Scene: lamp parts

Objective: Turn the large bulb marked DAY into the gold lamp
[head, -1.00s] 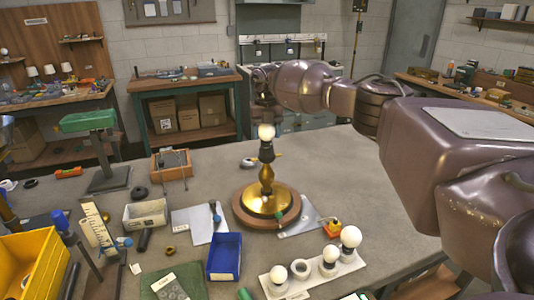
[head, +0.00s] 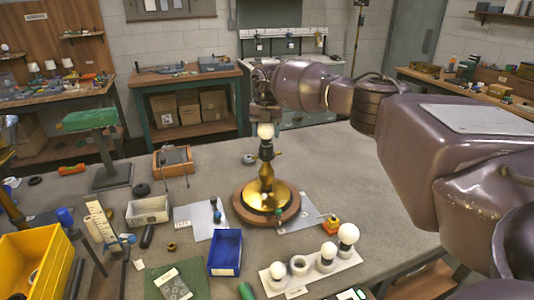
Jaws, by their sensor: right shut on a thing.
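The gold lamp (head: 267,187) stands upright on a round wooden base in the middle of the table, with a dark socket at its top. A white bulb (head: 265,131) sits upright at the socket. My right gripper (head: 265,115) comes down from above and is shut on this bulb, its fingers partly hidden by the wrist. Any DAY marking on the bulb is too small to read. My left gripper is not in view.
A white holder (head: 345,262) with several bulbs stands at the front. A blue bin (head: 226,250), a yellow bin (head: 35,262) and a white box (head: 148,210) stand to the left. Table behind and right of the lamp is mostly clear.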

